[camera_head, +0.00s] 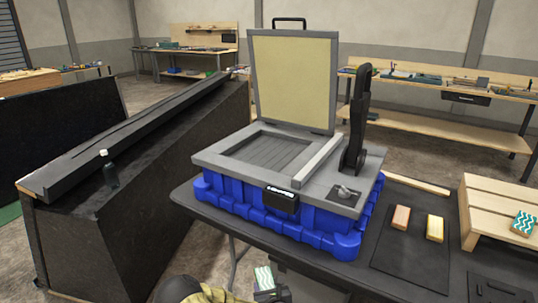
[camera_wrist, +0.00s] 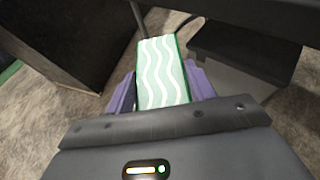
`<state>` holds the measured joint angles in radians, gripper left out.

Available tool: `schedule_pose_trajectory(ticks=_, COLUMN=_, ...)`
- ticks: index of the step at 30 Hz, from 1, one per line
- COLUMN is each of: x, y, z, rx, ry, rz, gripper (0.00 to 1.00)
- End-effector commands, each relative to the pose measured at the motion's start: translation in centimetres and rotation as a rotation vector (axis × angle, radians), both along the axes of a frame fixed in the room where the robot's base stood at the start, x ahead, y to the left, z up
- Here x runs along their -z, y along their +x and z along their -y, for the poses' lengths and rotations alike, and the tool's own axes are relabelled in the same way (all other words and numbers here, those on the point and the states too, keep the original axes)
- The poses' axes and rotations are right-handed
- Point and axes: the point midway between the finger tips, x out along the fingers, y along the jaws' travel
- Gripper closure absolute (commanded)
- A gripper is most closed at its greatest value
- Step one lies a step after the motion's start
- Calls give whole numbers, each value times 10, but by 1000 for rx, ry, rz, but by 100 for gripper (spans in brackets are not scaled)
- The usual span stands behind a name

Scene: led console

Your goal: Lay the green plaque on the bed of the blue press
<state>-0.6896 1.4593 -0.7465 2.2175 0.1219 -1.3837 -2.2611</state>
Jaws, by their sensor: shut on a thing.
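The green plaque (camera_wrist: 160,68), pale green with white wavy lines, is held between the purple fingers of my gripper (camera_wrist: 162,88). In the head view the plaque (camera_head: 263,275) shows at the bottom edge, with my gripper (camera_head: 270,293) below it. Both are in front of and lower in the picture than the blue press (camera_head: 290,222). The press has a blue base and a grey top. Its lid (camera_head: 293,80) stands open and upright. Its recessed slatted grey bed (camera_head: 268,150) is bare.
A dark lever (camera_head: 357,120) stands upright at the press's right. A teal wavy plaque (camera_head: 524,223) lies on a wooden stand (camera_head: 488,205). A black sloped console (camera_head: 170,190) stands left.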

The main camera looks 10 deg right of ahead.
Motion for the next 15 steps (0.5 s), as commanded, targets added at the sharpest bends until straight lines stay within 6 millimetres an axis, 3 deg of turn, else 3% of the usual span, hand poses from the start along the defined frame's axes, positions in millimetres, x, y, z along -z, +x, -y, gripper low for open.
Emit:
schedule_pose_trajectory(ticks=1, x=-22, y=0, z=0, rx=0, ry=0, rz=1, gripper=70)
schedule_pose_trajectory(ticks=15, x=-124, y=0, z=0, rx=0, ry=0, rz=1, gripper=70)
